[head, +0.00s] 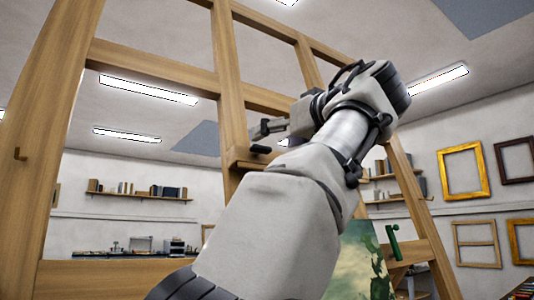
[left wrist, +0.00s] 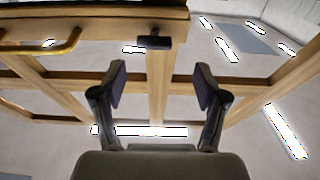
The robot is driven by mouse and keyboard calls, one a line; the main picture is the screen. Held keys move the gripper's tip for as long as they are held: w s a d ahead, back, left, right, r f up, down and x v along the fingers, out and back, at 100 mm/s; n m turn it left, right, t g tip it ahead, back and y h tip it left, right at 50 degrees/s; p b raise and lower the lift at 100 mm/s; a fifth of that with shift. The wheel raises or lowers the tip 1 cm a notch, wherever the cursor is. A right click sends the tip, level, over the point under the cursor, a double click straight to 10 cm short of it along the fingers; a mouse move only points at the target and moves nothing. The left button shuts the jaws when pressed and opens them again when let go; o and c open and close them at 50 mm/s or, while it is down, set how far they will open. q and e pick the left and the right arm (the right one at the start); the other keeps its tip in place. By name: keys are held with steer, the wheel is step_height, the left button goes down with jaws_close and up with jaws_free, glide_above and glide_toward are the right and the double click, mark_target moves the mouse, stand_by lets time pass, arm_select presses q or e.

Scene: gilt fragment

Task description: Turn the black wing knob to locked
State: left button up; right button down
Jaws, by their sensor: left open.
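The black wing knob (left wrist: 154,42) sits on the wooden easel, at the edge of a crosspiece in the upper middle of the left wrist view. Its wing looks crosswise in that picture. In the head view a small dark piece on the easel's wooden block (head: 260,149) appears to be the same knob. My left gripper (left wrist: 160,70) is open and empty, with its two fingers apart and the knob beyond the gap between them. In the head view the left gripper (head: 263,129) is close to the middle post. My right gripper is not in view.
The easel's wooden posts (head: 232,80) and crossbars surround the left arm. A brass bar (left wrist: 50,47) is at the left of the wrist view. A painting (head: 358,262) and a green handle (head: 393,243) are lower right. Shelves and frames are on the walls behind.

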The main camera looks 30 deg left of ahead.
mark_target(264, 148)
arm_select(q)
steer(key=x, duration=0.3)
steer(key=shift+a+f, duration=0.15)
steer(key=shift+a, duration=0.25)
steer(key=w+a, duration=0.1)
steer(key=w+a+f, duration=0.1)
steer(key=shift+w+a, duration=0.1)
steer(key=shift+w, duration=0.25)
steer(key=shift+s+d+r, duration=0.3)
steer(key=shift+s+d, duration=0.15)
steer(key=shift+s+d+r, duration=0.15)
steer(key=shift+s+d, duration=0.05)
steer(key=shift+s, duration=0.1)
steer(key=c, duration=0.5)
steer(key=shift+w, duration=0.2)
steer(key=c, duration=0.7)
steer(key=shift+o, duration=0.2)
